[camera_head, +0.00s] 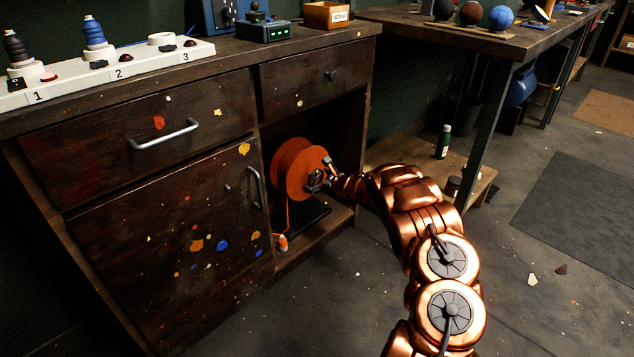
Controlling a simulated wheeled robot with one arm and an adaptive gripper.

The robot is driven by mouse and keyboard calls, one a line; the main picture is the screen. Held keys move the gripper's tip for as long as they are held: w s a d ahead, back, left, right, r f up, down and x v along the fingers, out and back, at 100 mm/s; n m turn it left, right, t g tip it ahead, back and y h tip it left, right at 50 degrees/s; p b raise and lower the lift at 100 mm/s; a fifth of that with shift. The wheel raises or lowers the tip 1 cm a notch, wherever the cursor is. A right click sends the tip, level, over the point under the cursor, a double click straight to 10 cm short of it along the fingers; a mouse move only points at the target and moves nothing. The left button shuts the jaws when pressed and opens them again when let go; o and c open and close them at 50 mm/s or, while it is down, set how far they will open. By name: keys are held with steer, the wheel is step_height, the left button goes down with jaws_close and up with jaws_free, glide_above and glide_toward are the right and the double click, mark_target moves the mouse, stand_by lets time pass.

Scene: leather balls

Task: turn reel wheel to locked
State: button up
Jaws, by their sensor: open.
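The orange reel wheel (297,166) stands upright in the open lower compartment of the dark wooden cabinet. An orange cord hangs from it to a small orange and white end piece (281,242) at the compartment's floor. My gripper (318,183) is at the right side of the reel's face, close to its hub and a small handle (327,163). It is open. I cannot tell whether its fingers touch the reel, as the hub area is small and partly covered by the gripper. My copper-coloured arm reaches in from the lower right.
The cabinet (150,220) has a closed door and drawers beside the compartment. Its top carries a numbered white panel (120,68), a green-lit box (264,28) and a wooden box (326,14). A workbench (480,42) with balls stands right. A green bottle (443,141) stands on a low shelf.

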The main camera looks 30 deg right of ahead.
steer(key=shift+w, duration=0.2)
steer(key=shift+c, duration=0.2)
steer(key=c, duration=1)
